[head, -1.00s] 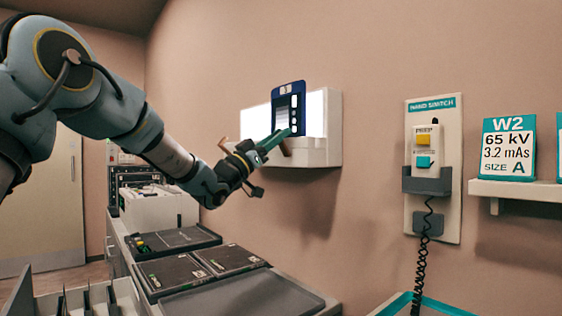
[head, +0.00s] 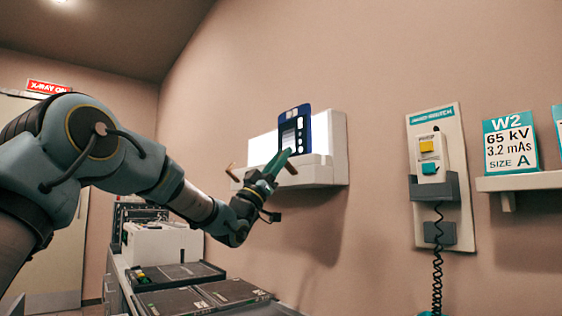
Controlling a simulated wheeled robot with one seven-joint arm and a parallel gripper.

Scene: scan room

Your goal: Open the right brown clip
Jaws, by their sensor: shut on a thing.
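The right brown clip (head: 291,168) shows as a short brown bar at the front of the white wall-mounted light box (head: 333,173). The left brown clip (head: 232,173) sticks out at the box's left end. A blue-framed plate (head: 305,130) with a pale window stands upright against the lit face. My gripper (head: 285,156) reaches in from the lower left, its green fingers in front of the plate's lower edge and beside the right clip. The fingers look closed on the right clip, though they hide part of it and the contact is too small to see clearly.
To the right are a hand switch (head: 428,165) on its wall panel, with a coiled cord, and a W2 sign (head: 511,142) on a shelf. Below my arm, dark flat cases (head: 178,274) and a white machine (head: 160,246) crowd the counter. The wall between box and switch is clear.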

